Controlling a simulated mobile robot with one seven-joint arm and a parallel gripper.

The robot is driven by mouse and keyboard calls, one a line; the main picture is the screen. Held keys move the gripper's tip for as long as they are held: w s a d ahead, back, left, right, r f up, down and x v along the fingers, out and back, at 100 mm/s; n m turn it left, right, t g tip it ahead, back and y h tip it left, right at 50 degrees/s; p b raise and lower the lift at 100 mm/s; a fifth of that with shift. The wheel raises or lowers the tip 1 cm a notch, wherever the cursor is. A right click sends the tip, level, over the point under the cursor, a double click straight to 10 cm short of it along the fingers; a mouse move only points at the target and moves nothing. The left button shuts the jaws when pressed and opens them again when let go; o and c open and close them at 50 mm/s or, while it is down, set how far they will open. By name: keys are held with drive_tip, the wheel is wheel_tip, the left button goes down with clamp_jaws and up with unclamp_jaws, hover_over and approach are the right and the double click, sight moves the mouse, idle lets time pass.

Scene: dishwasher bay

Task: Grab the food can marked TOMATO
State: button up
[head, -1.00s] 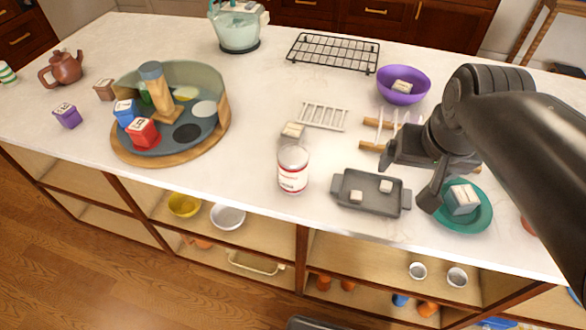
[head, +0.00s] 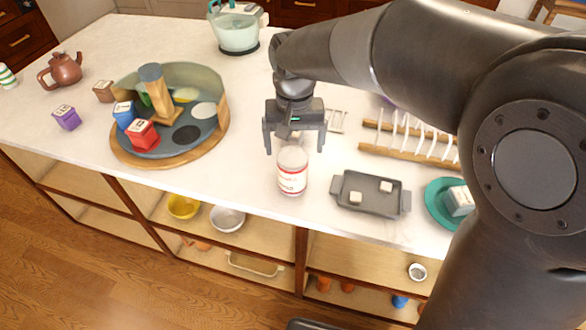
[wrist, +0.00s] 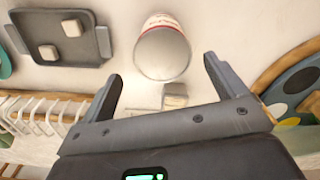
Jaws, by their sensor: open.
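A white can with a red band (head: 292,172) stands upright near the front edge of the counter. Its lettering is too small to read. In the wrist view the can (wrist: 162,50) shows its grey top, ahead of the fingers and roughly between their lines. My gripper (head: 294,148) is open and empty, above and just behind the can, fingers pointing down. In the wrist view my gripper's fingers (wrist: 162,76) are wide apart and do not touch the can. A small beige block (wrist: 175,95) lies between the fingers and the can in that view.
A grey tray (head: 345,200) with two small blocks lies right of the can. A wooden dish rack (head: 410,140) stands behind the tray. A round turntable (head: 208,145) with coloured boxes stands to the left. A teal plate (head: 436,190) lies far right. Clear counter separates turntable and can.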

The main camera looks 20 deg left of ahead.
sight(295, 154)
wheel_tip(295, 154, down, 3)
drive_tip(key=shift+f, duration=0.2)
drive_tip(key=shift+s+a+f, duration=0.1)
drive_tip(key=shift+s+f, duration=0.05)
drive_tip(key=shift+f, duration=1.2)
drive_tip(key=shift+s+a+f, duration=0.1)
drive_tip(key=shift+s+f, duration=0.05)
drive_tip(key=shift+f, duration=1.2)
drive_tip(key=shift+d, duration=0.1)
drive_tip(key=shift+c, duration=0.4)
drive_tip(key=shift+r, duration=0.1)
drive_tip(key=c, duration=1.3)
